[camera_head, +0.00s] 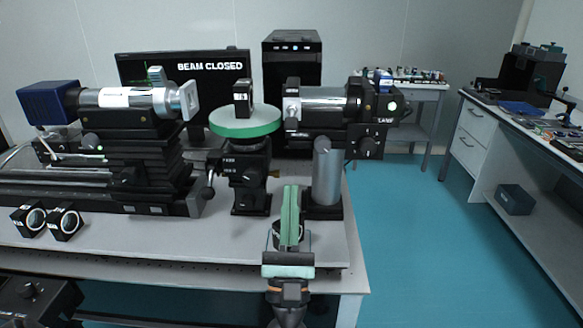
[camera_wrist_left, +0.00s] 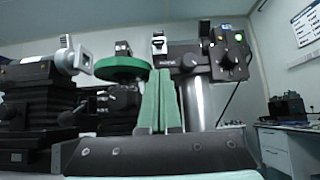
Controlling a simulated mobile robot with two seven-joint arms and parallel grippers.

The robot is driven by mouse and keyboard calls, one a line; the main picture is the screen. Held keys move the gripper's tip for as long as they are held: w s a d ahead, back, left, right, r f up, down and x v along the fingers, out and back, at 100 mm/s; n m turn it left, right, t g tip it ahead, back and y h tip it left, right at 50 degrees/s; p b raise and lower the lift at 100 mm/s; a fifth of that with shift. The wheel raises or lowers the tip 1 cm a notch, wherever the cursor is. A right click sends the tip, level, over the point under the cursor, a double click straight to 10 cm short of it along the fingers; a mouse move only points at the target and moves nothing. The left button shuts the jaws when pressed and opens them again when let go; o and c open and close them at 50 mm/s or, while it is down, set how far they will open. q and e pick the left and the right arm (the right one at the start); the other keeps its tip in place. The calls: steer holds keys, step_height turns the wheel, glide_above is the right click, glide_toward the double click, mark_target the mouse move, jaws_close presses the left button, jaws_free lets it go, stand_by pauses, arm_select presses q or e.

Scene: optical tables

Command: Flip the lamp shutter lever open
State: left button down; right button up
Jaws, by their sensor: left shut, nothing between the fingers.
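The lamp (camera_head: 365,108) is a black housing with a silver barrel, on a silver post at the right end of the optical table. It also shows in the left wrist view (camera_wrist_left: 228,55). A small blue-and-white piece (camera_head: 383,80) shows at the top of the housing; I cannot tell whether it is the shutter lever. My left gripper (camera_head: 291,189) points up in front of the table's right part, its green fingers together and empty. In the left wrist view the fingers (camera_wrist_left: 160,72) appear left of the post, below the lamp barrel. My right gripper is not in view.
A monitor (camera_head: 140,68) reads "BEAM CLOSED". A green-rimmed round stage (camera_head: 245,128) stands left of the lamp. A blue-ended silver tube (camera_head: 130,98) is further left. Two small black mounts (camera_head: 47,220) lie at the front left. Floor (camera_head: 420,240) right of the table is clear.

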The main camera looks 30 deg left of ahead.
mark_target(291, 124)
arm_select(q)
steer(key=p+x, duration=0.2)
steer(key=x, duration=0.7)
steer(key=shift+w+p, duration=0.15)
steer(key=shift+p, duration=0.25)
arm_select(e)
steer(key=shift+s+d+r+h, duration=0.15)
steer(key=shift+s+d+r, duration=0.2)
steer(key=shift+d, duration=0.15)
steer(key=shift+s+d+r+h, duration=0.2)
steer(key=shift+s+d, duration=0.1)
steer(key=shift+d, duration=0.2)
arm_select(q)
steer(key=shift+r, duration=0.15)
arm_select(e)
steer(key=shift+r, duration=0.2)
